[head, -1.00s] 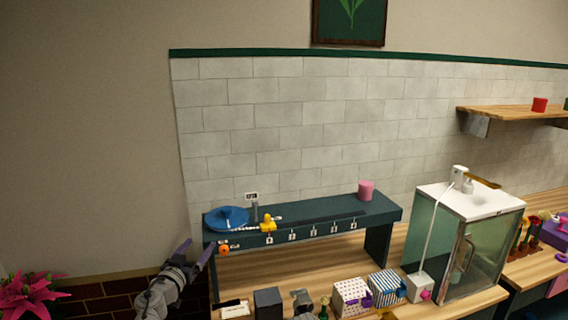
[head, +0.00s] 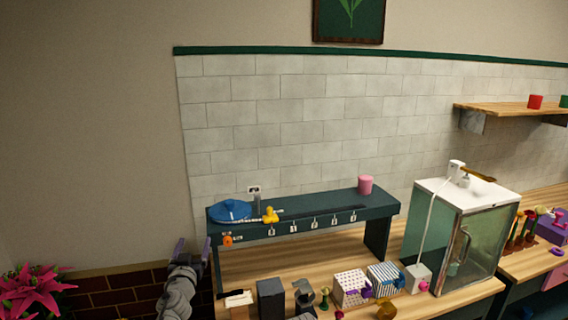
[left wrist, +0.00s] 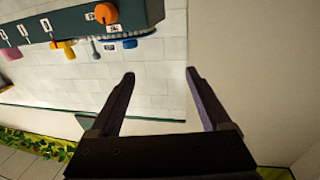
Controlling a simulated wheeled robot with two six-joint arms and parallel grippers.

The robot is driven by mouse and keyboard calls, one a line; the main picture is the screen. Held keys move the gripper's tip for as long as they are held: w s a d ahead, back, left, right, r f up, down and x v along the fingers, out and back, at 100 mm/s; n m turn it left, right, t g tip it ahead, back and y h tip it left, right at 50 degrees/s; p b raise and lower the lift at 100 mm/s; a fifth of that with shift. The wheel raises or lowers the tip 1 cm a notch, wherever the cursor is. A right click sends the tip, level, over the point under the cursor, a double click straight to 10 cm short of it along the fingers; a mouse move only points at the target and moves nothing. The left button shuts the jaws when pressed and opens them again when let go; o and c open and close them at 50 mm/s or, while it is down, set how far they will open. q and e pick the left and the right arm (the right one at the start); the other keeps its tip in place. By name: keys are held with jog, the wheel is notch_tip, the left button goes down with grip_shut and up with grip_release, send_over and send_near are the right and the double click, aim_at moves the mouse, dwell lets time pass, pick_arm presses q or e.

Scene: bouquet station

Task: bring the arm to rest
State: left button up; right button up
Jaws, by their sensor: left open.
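My left gripper (head: 192,250) is at the lower left in the head view, beside the left end of the dark green raised shelf (head: 300,212). In the left wrist view its two fingers (left wrist: 158,75) are spread apart with nothing between them, and the tiled wall shows behind. The shelf's end, with an orange knob (left wrist: 106,13), shows beyond the fingertips at the top of that view. My right gripper is not in view.
A wooden counter (head: 240,265) holds a dark box (head: 270,298), patterned boxes (head: 352,285) and a glass cabinet (head: 470,245). A blue dish (head: 230,211) and a pink cup (head: 365,184) stand on the shelf. A pink flower (head: 35,290) is at far left.

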pick_arm(q)
jog(key=s+d+f+g+y+b, duration=0.1)
jog(key=s+d+f+g, duration=0.2)
jog(key=f, duration=0.3)
jog(key=s+d+f+n+g+y+b, duration=0.1)
jog(key=s+d+f+g, duration=0.1)
jog(key=s+f+g, duration=0.3)
jog(key=s+d+f+g+y, duration=0.1)
jog(key=s+d+f+g, duration=0.15)
jog(key=f, duration=0.45)
jog(key=s+d+f+m+g+h, duration=0.1)
jog(key=s+d+f+m+g, duration=0.1)
jog(key=s+d+f+g, duration=0.2)
jog(key=s+d+f+m+g+h+b, duration=0.1)
jog(key=s+d+f+m+g+h, duration=0.1)
jog(key=s+d, duration=0.6)
jog(key=s+f+m+g, duration=0.1)
jog(key=s+f+g, duration=0.1)
jog(key=s, duration=0.3)
jog(key=shift+d+m, duration=0.2)
jog(key=shift+m, duration=0.1)
jog(key=shift+s, duration=0.1)
